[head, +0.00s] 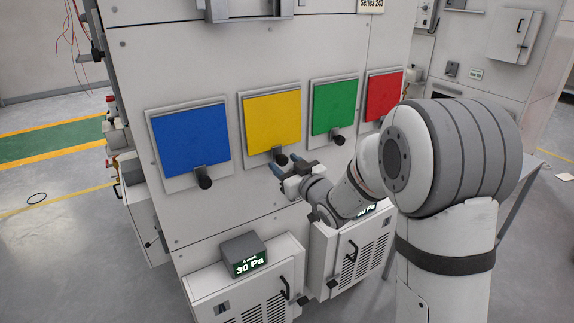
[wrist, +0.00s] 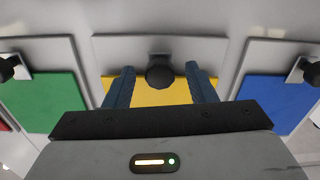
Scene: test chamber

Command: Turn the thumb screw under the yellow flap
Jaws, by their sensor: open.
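The yellow flap (head: 272,122) is a square panel in a light frame on the white cabinet, between the blue and green flaps. A black thumb screw (head: 281,159) sticks out at its lower edge. In the wrist view the thumb screw (wrist: 159,72) lies between the fingertips, with the yellow flap (wrist: 150,92) behind it. My gripper (head: 281,170) is open, its blue fingers pointing at the cabinet just below the screw. In the wrist view the gripper (wrist: 159,74) has a finger on each side of the knob, with gaps showing. I cannot tell how far the fingertips are from it in depth.
The blue flap (head: 190,140), green flap (head: 335,107) and red flap (head: 383,95) have similar black knobs below. A grey display box (head: 243,255) reading 30 Pa stands on a lower white cabinet (head: 245,285) that juts out below.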

